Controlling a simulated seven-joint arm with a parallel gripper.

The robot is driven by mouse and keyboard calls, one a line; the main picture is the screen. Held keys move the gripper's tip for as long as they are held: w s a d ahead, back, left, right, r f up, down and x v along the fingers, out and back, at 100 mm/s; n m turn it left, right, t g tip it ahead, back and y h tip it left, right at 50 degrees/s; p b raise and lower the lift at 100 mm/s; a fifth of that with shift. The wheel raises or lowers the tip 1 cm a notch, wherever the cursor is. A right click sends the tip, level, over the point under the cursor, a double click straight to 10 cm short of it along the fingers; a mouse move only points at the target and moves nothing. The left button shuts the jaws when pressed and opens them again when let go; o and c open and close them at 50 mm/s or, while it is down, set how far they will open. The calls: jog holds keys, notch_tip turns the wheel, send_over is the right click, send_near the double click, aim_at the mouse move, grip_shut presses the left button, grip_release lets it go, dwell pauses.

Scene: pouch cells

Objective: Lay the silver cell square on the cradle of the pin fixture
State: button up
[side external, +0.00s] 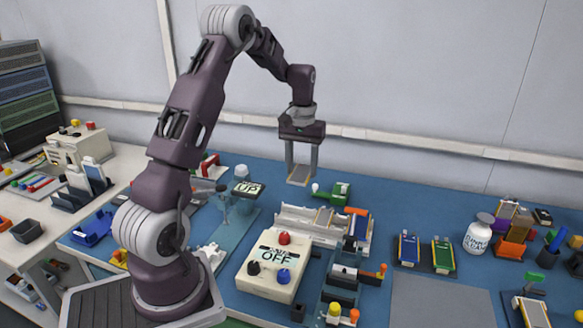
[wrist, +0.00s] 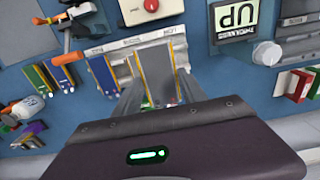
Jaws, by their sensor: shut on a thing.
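My gripper (side external: 300,180) is raised above the blue table, behind the long pale fixture, its fingers pointing down. It is shut on a flat silver cell (wrist: 158,72) with yellow edges, which shows between the fingers in the wrist view. The cell is held clear of the table in the side view, where it is small and hard to make out. The long pale fixture (side external: 296,214) has labelled bays and lies below and in front of the gripper; it also shows in the wrist view (wrist: 128,47). I cannot make out its pins or which part is the cradle.
A control box (side external: 262,278) with a red button stands in front of the fixture. A blue cell (side external: 408,248) and a green cell (side external: 443,256) lie to the right, near a white bottle (side external: 478,235). A grey mat (side external: 440,302) is bare.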

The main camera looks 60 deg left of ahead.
jog(key=s+d, duration=0.2)
jog(key=d, duration=1.1)
jog(key=s+d, duration=0.2)
jog(key=d, duration=1.2)
notch_tip(320, 180, down, 8)
jog(key=shift+a+r, duration=0.2)
jog(key=shift+f, duration=0.15)
jog(key=shift+f, duration=3.5)
jog(key=o, duration=1.3)
jog(key=shift+o, duration=0.2)
